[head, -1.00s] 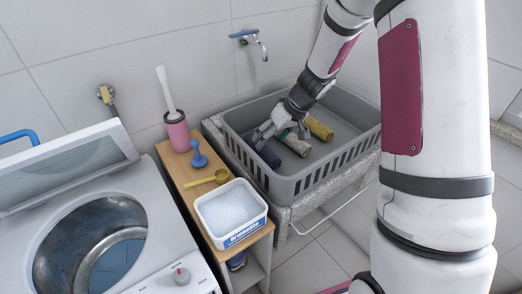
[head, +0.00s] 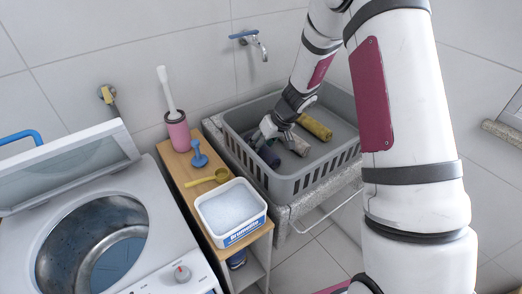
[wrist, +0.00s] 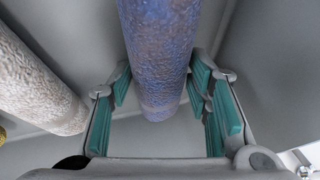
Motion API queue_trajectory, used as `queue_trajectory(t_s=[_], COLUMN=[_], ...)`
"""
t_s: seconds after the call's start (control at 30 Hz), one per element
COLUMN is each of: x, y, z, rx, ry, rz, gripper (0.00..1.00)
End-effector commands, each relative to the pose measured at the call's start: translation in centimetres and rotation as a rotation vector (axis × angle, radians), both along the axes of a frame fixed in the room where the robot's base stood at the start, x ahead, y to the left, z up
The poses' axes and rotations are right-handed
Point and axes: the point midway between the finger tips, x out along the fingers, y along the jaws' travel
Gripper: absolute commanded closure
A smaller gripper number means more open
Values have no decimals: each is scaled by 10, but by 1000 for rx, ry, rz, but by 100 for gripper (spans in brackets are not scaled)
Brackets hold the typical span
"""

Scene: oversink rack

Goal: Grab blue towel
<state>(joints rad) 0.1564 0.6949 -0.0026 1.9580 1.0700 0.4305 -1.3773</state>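The blue towel (head: 268,157) is a dark blue roll at the left of the grey basket, partly hidden by my gripper (head: 266,136). In the wrist view, the blue towel (wrist: 160,50) runs down from the top between the two green-padded fingers of my gripper (wrist: 161,90). The fingers are open, with a gap showing on each side of the roll near its end. A whitish rolled towel (wrist: 38,85) lies to the left, outside the fingers.
The grey basket (head: 287,190) has slotted walls around the towels. It also holds a whitish roll (head: 297,143) and a yellow roll (head: 315,127); its right side is free. A wooden shelf with a white tub (head: 230,208) and a washing machine (head: 150,205) stand left.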

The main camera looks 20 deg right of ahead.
Motion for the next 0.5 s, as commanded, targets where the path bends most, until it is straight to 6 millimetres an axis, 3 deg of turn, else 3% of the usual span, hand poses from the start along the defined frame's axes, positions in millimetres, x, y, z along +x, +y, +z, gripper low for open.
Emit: queue_trajectory(t_s=[0.07, 0.37, 0.5], x=[0, 0, 1], y=[0, 0, 0], z=[0, 1, 16], rx=[0, 0, 0], ry=[1, 0, -4], rz=[0, 0, 3], gripper=[83, 83, 83])
